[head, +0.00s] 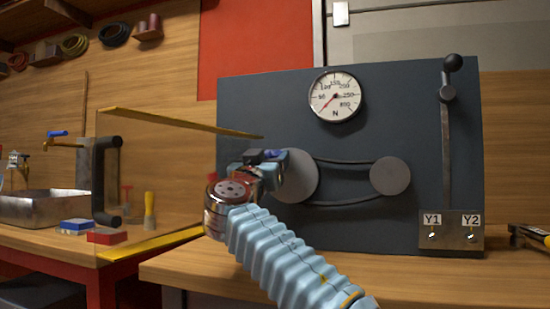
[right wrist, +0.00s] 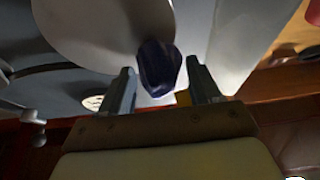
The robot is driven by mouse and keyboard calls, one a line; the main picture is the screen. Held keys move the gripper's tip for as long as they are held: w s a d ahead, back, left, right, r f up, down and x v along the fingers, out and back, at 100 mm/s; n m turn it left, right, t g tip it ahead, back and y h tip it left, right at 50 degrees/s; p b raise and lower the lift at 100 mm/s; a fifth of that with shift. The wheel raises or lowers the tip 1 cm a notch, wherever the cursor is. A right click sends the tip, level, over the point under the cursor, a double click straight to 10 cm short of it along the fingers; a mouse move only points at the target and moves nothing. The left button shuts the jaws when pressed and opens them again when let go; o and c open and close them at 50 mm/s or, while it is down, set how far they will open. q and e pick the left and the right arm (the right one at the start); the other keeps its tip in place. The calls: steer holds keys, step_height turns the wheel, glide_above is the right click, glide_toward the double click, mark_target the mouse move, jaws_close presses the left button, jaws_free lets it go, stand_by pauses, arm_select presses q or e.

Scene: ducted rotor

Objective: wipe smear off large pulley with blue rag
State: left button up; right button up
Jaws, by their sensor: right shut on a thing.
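The large pulley (head: 299,176) is a grey disc on the dark upright board, joined by a belt to the small pulley (head: 390,176). My right gripper (head: 270,164) is at the large pulley's left side and covers part of it. It is shut on the blue rag (right wrist: 158,68), a dark blue bundle between the fingers. In the right wrist view the rag overlaps the edge of the large pulley (right wrist: 95,30); I cannot tell whether they touch. I see no smear on the visible part of the pulley. My left gripper is out of view.
A clear panel with yellow edges and a black handle (head: 103,180) stands open at left. The board (head: 400,100) carries a dial gauge (head: 335,96), a lever (head: 447,130) and a Y1/Y2 switch plate (head: 452,231). A pliers-like tool (head: 530,237) lies at right.

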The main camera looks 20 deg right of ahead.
steer(key=shift+s, duration=0.1)
steer(key=shift+s+a+f, duration=0.1)
steer(key=shift+s+a, duration=0.1)
steer(key=s+a+b, duration=0.2)
steer(key=s, duration=0.1)
steer(key=shift+s+a, duration=0.5)
steer(key=shift+s, duration=0.25)
steer(key=shift+s, duration=0.1)
steer(key=shift+s+a, duration=0.8)
steer(key=shift+s, duration=0.35)
